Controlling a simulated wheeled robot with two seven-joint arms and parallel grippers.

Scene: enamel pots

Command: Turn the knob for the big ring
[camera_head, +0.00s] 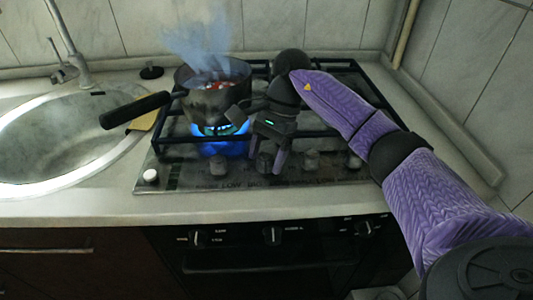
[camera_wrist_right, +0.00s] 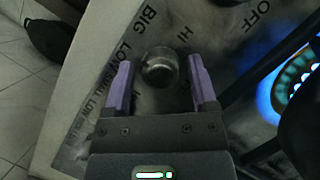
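The stove's control panel (camera_head: 190,178) carries a row of several knobs along the front of the hob. My right gripper (camera_head: 270,160) points down at this panel. Its two purple fingers are apart around one metal knob (camera_head: 263,163). In the right wrist view this round knob (camera_wrist_right: 160,66) lies between the fingertips, with a gap on each side. The word BIG is printed beside it, with LOW, HI and OFF markings nearby. A lit burner (camera_wrist_right: 300,80) with blue flame shows at the right there. My left gripper is not in view.
A dark pot (camera_head: 215,100) with a black handle (camera_head: 135,110) stands over the blue flame, smoke or steam rising from it. The handle reaches over the counter towards the sink (camera_head: 50,125). Oven knobs (camera_head: 272,236) are below the counter edge.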

